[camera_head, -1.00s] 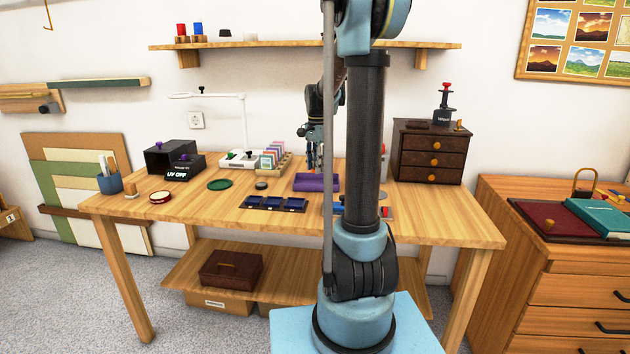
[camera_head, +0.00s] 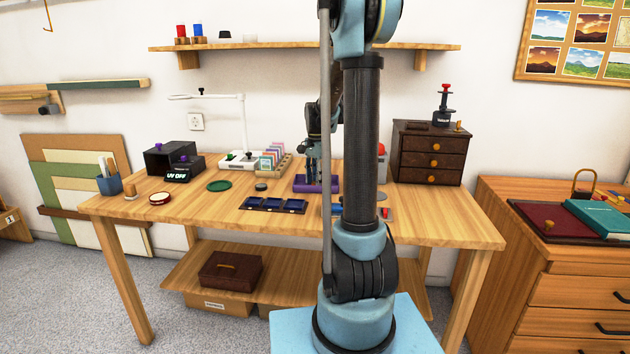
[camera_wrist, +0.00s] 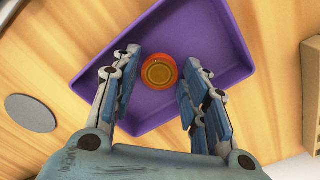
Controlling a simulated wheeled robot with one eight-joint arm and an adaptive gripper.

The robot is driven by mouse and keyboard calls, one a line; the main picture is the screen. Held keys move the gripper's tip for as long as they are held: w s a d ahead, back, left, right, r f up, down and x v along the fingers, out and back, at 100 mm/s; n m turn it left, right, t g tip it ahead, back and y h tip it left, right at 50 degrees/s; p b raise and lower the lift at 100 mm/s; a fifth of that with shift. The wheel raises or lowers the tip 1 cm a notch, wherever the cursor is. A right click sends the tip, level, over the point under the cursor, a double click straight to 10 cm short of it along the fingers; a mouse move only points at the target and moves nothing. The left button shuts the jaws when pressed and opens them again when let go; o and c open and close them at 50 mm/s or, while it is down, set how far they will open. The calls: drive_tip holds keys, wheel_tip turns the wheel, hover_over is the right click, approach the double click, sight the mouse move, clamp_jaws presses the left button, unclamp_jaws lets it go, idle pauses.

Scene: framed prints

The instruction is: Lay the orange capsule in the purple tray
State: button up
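The purple tray (camera_wrist: 200,38) lies on the wooden table and fills the middle of the wrist view; it also shows in the head view (camera_head: 302,185), partly behind my gripper. The orange capsule (camera_wrist: 160,71), seen end-on as a round orange shape, is over the tray floor between my fingers. Whether it rests on the floor or is just above it, I cannot tell. My gripper (camera_wrist: 160,84) is over the tray with its fingers spread, and gaps show on both sides of the capsule. In the head view my gripper (camera_head: 317,182) is down at the tray.
A grey disc (camera_wrist: 31,113) lies left of the tray in the wrist view. In the head view, blue compartments (camera_head: 273,204) lie in front of the tray and a rack of coloured cards (camera_head: 272,161) stands behind it. A dark drawer cabinet (camera_head: 430,152) stands at right.

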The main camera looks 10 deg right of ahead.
idle(0.3)
wheel_tip(320, 180, up, 12)
idle(0.7)
drive_tip(key=shift+r, duration=0.1)
